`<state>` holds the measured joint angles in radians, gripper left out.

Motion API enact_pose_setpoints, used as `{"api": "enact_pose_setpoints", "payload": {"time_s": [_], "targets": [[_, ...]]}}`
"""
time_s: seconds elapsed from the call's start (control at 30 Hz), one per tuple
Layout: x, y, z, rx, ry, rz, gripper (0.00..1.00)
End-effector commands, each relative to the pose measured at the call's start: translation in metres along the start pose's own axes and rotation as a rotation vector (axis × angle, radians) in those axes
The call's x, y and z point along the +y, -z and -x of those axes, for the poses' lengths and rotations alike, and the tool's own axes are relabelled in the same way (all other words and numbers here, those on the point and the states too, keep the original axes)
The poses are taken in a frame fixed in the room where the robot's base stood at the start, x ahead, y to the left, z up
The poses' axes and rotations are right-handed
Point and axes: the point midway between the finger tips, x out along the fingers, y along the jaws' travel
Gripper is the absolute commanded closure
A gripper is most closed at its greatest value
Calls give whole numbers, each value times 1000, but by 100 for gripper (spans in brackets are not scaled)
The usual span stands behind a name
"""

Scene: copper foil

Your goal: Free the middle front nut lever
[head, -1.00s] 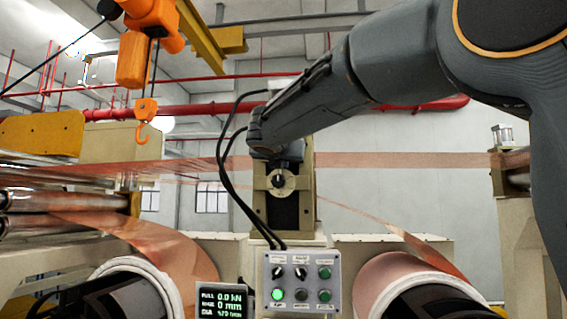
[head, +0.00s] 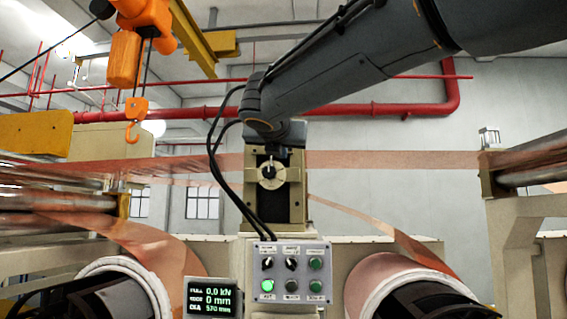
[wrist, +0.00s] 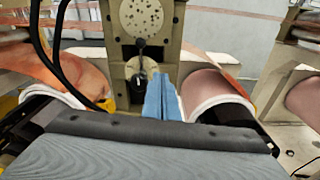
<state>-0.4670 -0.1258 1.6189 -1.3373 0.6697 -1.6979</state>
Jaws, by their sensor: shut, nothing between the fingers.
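The nut with its small dark lever (head: 269,171) sits on the front of the beige middle stand, a pale round flange with a black centre, in the head view. A second pale round part behind my fingers is partly hidden. My gripper (wrist: 164,78) shows as two blue fingers, shut together and empty, just right of and below the lever in that picture. I cannot tell whether they touch it. In the head view the fingers are not clearly seen.
A control box (head: 290,272) with knobs and buttons and a small display (head: 211,297) stand below. Black cables (head: 221,170) hang left of the stand. Copper rolls (head: 383,279) flank it, with foil strips (head: 390,159) stretched behind. An orange hook (head: 133,119) hangs at left.

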Motion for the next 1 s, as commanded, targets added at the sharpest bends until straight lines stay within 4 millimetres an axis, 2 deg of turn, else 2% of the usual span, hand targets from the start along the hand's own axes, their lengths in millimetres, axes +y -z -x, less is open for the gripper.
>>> {"api": "enact_pose_setpoints", "payload": {"time_s": [0.1,0.3,1.0], "targets": [[2,2,16,0,-2,0,100],[2,2,26,1,0,0,100],[-2,2,25,1,6,0,100]]}}
